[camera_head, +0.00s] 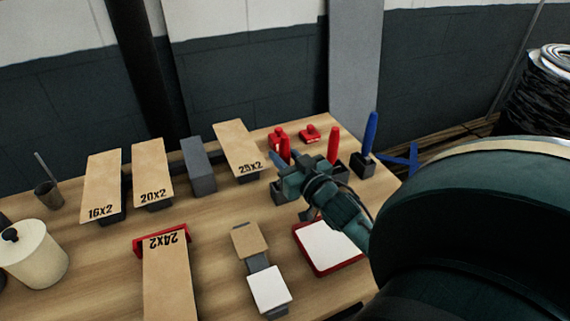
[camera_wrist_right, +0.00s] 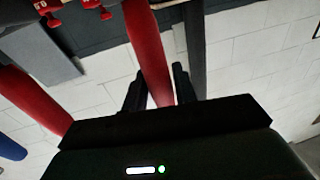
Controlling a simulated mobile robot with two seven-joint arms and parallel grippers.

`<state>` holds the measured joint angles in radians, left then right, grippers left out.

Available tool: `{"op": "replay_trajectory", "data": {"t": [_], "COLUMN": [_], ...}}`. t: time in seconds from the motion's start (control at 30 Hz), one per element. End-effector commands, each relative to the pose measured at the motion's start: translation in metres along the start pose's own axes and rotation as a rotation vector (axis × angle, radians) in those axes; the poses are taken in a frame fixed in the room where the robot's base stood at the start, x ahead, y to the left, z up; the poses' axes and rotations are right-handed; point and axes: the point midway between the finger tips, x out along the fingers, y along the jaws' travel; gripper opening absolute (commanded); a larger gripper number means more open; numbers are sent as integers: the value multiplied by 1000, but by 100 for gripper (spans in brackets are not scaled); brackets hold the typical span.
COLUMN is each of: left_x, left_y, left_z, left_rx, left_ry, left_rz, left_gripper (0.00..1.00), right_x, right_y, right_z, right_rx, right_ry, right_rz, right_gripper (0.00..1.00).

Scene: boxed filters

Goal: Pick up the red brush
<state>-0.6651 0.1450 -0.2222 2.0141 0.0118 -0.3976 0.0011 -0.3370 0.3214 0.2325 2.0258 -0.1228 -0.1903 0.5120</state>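A red brush handle (camera_head: 285,150) stands upright near the table's back right, partly hidden by my right gripper (camera_head: 279,164). In the right wrist view, a red handle (camera_wrist_right: 148,50) runs down between the two dark fingers of the right gripper (camera_wrist_right: 158,88). The fingers are apart, one on each side, with a small gap on the right. Contact on the left side cannot be told. A second red handle (camera_head: 333,145) stands to the right in a dark holder, and also shows at the left of the wrist view (camera_wrist_right: 35,105). My left gripper is out of view.
A blue handle (camera_head: 371,132) stands in a dark block (camera_head: 362,165) at the right. Small red items (camera_head: 309,133) lie behind. Labelled boards such as 25x2 (camera_head: 236,146) are to the left. A red-rimmed white pad (camera_head: 328,247) lies in front.

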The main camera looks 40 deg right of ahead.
Motion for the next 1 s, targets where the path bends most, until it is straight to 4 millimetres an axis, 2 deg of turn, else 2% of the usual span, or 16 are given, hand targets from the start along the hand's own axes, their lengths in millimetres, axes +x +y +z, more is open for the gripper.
{"op": "replay_trajectory", "data": {"t": [0.07, 0.3, 0.57, 0.67, 1.0], "left_x": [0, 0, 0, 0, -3], "left_y": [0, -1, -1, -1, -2], "left_z": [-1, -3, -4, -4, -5], "left_rx": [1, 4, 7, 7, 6], "left_ry": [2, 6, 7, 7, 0], "left_rz": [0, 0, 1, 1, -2], "left_gripper": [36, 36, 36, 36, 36], "right_x": [0, 0, 0, 0, 0], "right_y": [0, 0, 0, 0, -2], "right_z": [0, 0, -3, -14, -80], "right_rx": [0, 0, 0, -1, -2], "right_ry": [0, 0, 2, 4, 5], "right_rz": [0, 0, 0, -1, -2], "right_gripper": [21, 1, 0, 0, 0]}}
